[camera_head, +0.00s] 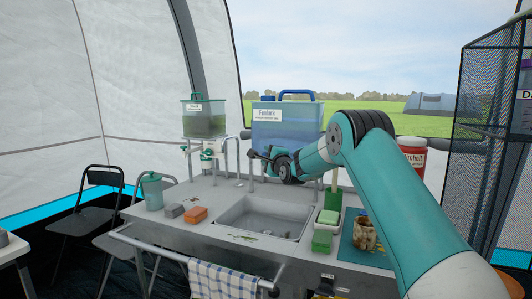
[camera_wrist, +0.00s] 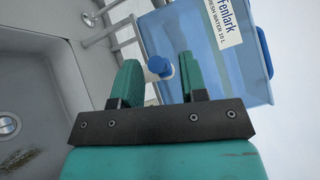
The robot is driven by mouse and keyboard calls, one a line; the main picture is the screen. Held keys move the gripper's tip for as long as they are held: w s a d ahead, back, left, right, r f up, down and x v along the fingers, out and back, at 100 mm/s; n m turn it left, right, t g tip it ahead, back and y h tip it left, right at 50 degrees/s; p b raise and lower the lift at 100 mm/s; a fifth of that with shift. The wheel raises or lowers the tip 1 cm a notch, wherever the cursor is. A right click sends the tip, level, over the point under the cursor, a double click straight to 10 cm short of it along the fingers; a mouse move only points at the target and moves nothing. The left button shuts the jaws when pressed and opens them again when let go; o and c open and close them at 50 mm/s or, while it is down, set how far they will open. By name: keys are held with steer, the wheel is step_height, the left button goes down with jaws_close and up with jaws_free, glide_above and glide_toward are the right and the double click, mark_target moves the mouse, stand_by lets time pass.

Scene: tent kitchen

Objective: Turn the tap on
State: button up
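The blue water container (camera_head: 300,133), labelled Fenlark, stands on a stand behind the sink. It also shows in the wrist view (camera_wrist: 190,35). Its tap (camera_wrist: 160,67), a white piece with a blue part, sticks out from the container's front in the wrist view. My gripper (camera_wrist: 159,60) is open, with one teal finger on each side of the tap and a gap beside each finger. I cannot tell whether the tap is fully between the fingertips in depth. In the head view my gripper (camera_head: 262,155) is in front of the container and hides the tap.
The sink (camera_head: 262,218) lies below my gripper. A smaller green-tinted container (camera_head: 204,122) with its own tap stands at left. A teal jug (camera_head: 152,192) and sponges (camera_head: 195,215) are left of the sink; a soap dish (camera_head: 327,217) is right. A mesh rack (camera_head: 490,120) stands far right.

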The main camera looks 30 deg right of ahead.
steer(key=shift+w+d+r, duration=0.1)
steer(key=shift+w, duration=0.85)
